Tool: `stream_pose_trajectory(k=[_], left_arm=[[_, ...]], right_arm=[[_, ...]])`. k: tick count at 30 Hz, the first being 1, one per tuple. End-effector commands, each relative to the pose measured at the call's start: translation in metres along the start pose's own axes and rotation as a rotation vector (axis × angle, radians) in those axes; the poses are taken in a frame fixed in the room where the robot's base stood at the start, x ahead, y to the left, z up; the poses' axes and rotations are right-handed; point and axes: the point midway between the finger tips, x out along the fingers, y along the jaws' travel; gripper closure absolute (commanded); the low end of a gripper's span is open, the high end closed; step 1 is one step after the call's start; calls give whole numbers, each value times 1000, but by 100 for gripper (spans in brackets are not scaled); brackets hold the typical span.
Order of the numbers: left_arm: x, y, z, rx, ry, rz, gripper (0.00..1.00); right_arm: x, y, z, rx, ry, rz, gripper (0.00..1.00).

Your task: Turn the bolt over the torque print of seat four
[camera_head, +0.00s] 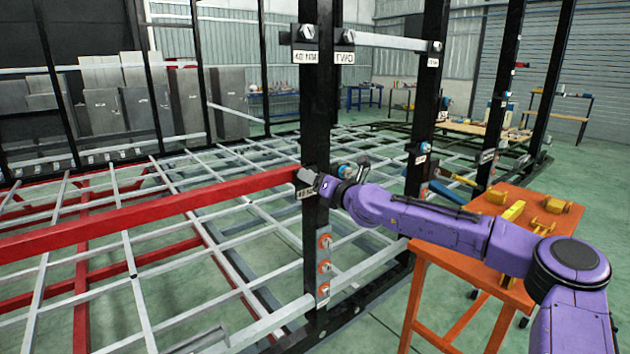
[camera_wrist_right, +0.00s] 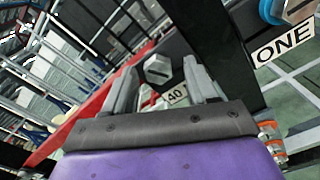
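A grey hexagonal bolt (camera_wrist_right: 158,70) with a dark slot sits on the black post (camera_wrist_right: 208,30), just above a white plate printed 40 (camera_wrist_right: 177,95). My right gripper (camera_wrist_right: 160,85) is open, its two fingers apart on either side of the bolt; contact cannot be told. In the head view this right gripper (camera_head: 313,179) is at the post beside the end of the red beam (camera_head: 150,209), and the torque plate (camera_head: 306,192) is partly hidden. A plate reading ONE (camera_wrist_right: 284,43) is on the adjacent face. No print naming seat four is readable. My left gripper is not seen.
Higher on the post are a 40 NM plate (camera_head: 305,57) and a TWO plate (camera_head: 344,57) with bolts. An orange table (camera_head: 455,262) with yellow parts stands at right. Orange-ringed fittings (camera_head: 323,266) are lower on the post. A grey lattice frame (camera_head: 140,290) spreads left.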

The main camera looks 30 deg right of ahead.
Motion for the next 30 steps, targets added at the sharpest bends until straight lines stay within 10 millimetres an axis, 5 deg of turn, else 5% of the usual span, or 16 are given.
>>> stream_pose_trajectory(k=[8,18,30], left_arm=[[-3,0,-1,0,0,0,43],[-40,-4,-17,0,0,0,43],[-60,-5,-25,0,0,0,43]], right_arm=[[-7,1,3,1,-2,1,43],[-74,3,9,12,-5,0,43],[-106,0,1,3,-1,0,43]])
